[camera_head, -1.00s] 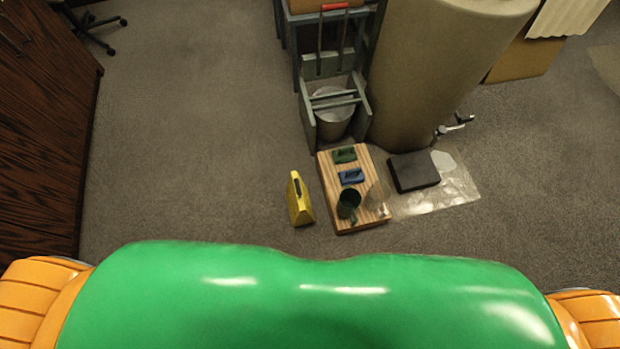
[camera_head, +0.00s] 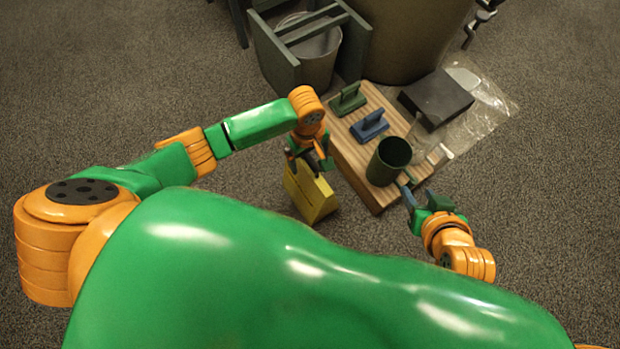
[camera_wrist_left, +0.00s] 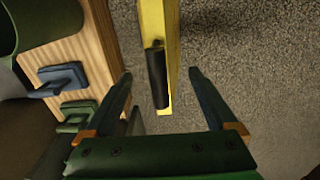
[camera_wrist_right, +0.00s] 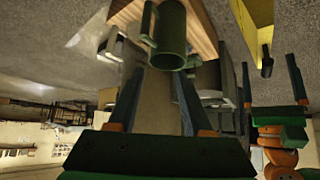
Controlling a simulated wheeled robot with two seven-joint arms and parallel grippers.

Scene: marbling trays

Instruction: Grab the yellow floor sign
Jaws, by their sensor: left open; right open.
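The yellow floor sign (camera_head: 314,197) stands on the carpet left of the wooden board, its upper part partly hidden by my left gripper (camera_head: 312,168) in the head view. In the left wrist view the yellow sign (camera_wrist_left: 158,30) and its dark handle (camera_wrist_left: 157,78) lie between the spread fingers of my left gripper (camera_wrist_left: 160,80). That gripper is open and holds nothing. My right gripper (camera_head: 422,192) is open and empty near the board's front right corner. In the right wrist view the yellow sign (camera_wrist_right: 248,38) shows at the upper right.
The wooden board (camera_head: 352,160) carries a green cup (camera_head: 388,161), a blue trowel-like tool (camera_head: 369,124) and a green one (camera_head: 347,98). A dark block (camera_head: 436,98) lies on clear sheeting (camera_head: 490,95). A grey-green frame with a bucket (camera_head: 305,50) stands behind. Carpet at left is free.

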